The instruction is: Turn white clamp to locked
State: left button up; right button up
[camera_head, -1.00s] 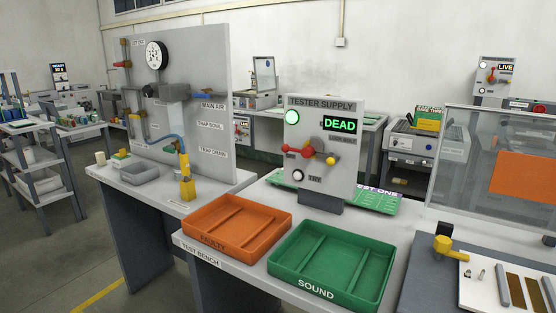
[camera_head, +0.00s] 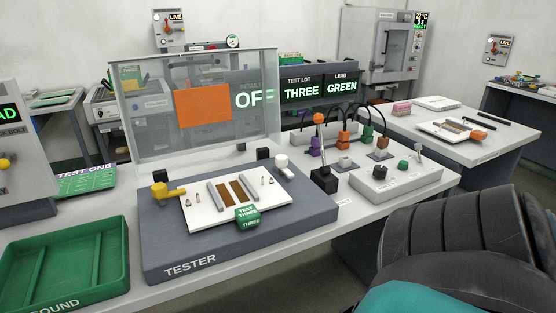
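The white clamp (camera_head: 283,162) is a small white knob with a lever, at the back right corner of the white plate on the grey tester base (camera_head: 210,257). Its lever points toward the front right, by the plate's edge. A yellow clamp (camera_head: 166,191) stands at the plate's left side. The white plate (camera_head: 207,222) carries grey rails, brown strips and small posts. Neither of my grippers is in view.
A clear screen with an orange panel (camera_head: 203,107) stands behind the tester; the display reads OFF. A green tray (camera_head: 65,265) lies left. A large black and teal shape (camera_head: 460,245) fills the lower right.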

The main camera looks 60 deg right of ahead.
aim_at(280, 161)
jog(key=z, duration=1.85)
